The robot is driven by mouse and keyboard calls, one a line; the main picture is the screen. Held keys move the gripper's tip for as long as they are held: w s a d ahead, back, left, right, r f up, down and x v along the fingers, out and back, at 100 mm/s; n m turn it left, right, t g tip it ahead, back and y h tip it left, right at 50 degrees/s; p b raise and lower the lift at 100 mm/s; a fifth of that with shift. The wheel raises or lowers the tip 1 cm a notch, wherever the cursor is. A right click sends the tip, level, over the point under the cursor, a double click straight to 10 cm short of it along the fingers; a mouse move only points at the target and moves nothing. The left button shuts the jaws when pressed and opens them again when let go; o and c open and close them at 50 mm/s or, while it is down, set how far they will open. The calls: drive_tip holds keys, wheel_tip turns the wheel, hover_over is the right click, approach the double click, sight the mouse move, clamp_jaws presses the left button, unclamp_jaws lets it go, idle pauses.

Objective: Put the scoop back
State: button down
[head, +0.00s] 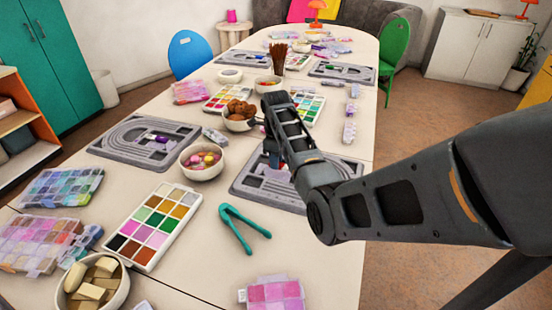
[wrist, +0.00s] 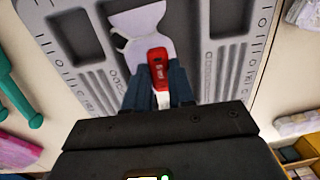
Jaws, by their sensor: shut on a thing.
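The scoop has a red grip (wrist: 158,66) and a white body (wrist: 137,30), seen in the wrist view. My gripper (wrist: 159,82) is shut on the red grip, one dark finger on each side. The scoop is over the grey bead board (wrist: 205,88), with its white body toward the board's far part. I cannot tell whether it touches the board or sits in a recess. In the head view my gripper (head: 270,150) is low over the near right board (head: 250,185), and my arm hides most of the scoop.
Teal tweezers (head: 240,228) lie left of the board. A bowl of pink and yellow beads (head: 202,160) and a bowl of brown beads (head: 238,118) stand close by. Another board (head: 110,148) lies to the left. The table's right edge is near my arm.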

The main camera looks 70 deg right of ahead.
drive_tip(key=shift+f, duration=0.55)
drive_tip(key=c, duration=1)
unclamp_jaws()
drive_tip(key=shift+o, duration=0.2)
wheel_tip(320, 180, up, 13)
drive_tip(key=shift+s+a+b, duration=0.15)
drive_tip(key=shift+a+b, duration=0.1)
drive_tip(key=shift+b, duration=0.1)
